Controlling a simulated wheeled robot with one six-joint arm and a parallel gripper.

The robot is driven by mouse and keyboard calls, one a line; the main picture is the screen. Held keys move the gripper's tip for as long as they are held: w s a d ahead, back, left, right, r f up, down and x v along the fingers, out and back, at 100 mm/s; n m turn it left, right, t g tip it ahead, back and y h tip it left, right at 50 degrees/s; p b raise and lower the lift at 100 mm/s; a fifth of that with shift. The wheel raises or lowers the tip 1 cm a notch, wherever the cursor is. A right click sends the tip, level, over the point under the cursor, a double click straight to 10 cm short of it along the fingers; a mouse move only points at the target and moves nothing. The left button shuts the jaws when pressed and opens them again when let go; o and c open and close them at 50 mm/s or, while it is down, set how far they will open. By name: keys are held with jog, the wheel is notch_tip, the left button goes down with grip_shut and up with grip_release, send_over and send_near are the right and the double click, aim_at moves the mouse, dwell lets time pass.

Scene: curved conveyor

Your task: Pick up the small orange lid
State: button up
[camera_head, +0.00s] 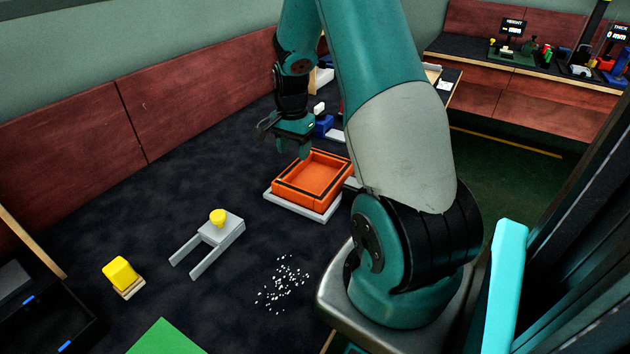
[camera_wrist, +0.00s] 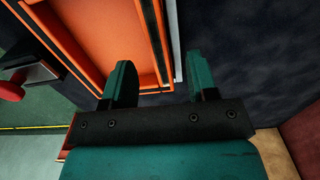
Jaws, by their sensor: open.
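An orange rectangular tray-like box (camera_head: 316,174) with a dark line around its rim sits on a light grey base (camera_head: 300,207) in the head view. I cannot tell a separate small orange lid from the box. My gripper (camera_head: 292,149) is above the table, just behind and left of the box in the head view. In the wrist view the orange box (camera_wrist: 110,35) fills the upper left. My gripper (camera_wrist: 160,62) is open and empty there, its left finger over the orange and its right finger past the edge, over dark table. Its height above the rim is unclear.
A grey forked holder with a yellow knob (camera_head: 217,218), a yellow block (camera_head: 120,273) and scattered white bits (camera_head: 283,284) lie on the dark table (camera_head: 200,160). A blue object (camera_head: 323,125) stands close behind the gripper. A red round part (camera_wrist: 10,91) shows at the wrist view's left.

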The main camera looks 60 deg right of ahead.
aim_at(295, 164)
notch_tip(295, 164, down, 5)
jog(key=shift+s+a+f, duration=0.1)
jog(key=shift+s, duration=0.05)
grip_shut()
dwell(0.4)
